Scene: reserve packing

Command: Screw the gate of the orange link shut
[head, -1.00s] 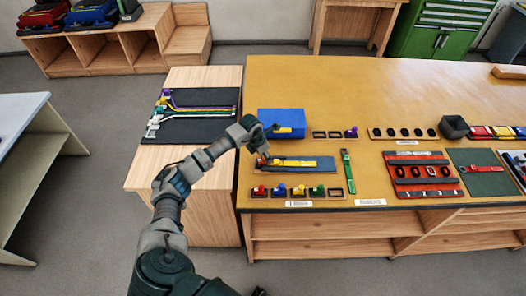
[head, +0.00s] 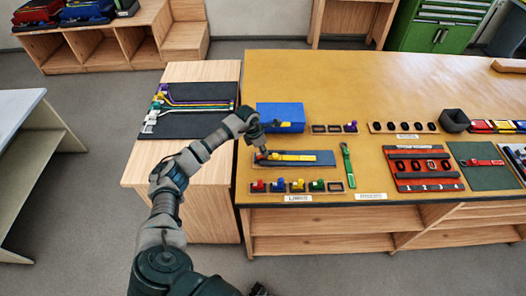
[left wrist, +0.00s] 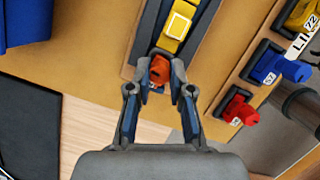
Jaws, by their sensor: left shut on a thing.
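The orange link's gate (left wrist: 160,70) shows as an orange knob in the left wrist view, at the near end of a dark blue-grey holder (left wrist: 148,35). A yellow piece (left wrist: 178,20) lies in the same holder just beyond it; it also shows in the head view (head: 292,157). My left gripper (left wrist: 160,82) is shut on the orange knob, one finger on each side. In the head view my left gripper (head: 258,148) is at the left end of the holder. Fingers hide part of the knob.
A blue box (head: 281,115) stands behind the holder. A rack of coloured links (head: 298,186) is in front, and a green strap (head: 348,165) lies to the right. The yellow table's left edge is close to my arm.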

